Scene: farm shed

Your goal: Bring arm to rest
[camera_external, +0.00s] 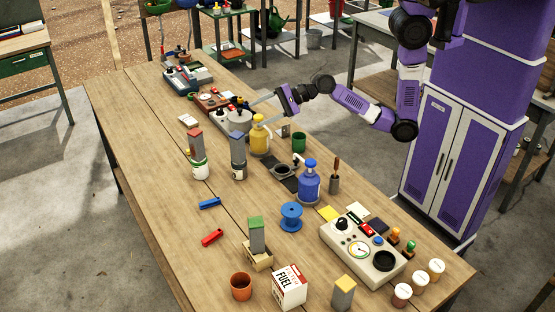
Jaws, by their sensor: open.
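My purple arm (352,99) reaches in from the right over the far half of the wooden table. My gripper (256,113) points left, its two grey fingers spread open. The fingers are close to the top of a yellow bottle (260,140), which stands upright on the table. I cannot tell from this view whether they touch it. Nothing shows held between the fingers. A grey control box (230,121) sits just beyond the gripper on the left.
The table (160,171) is crowded: a blue bottle (309,184), a green cup (299,142), a blue spool (291,217), a grey gauge box (372,263) and a fuel box (289,287). A purple cabinet (450,160) stands right of the table. The table's left side is mostly clear.

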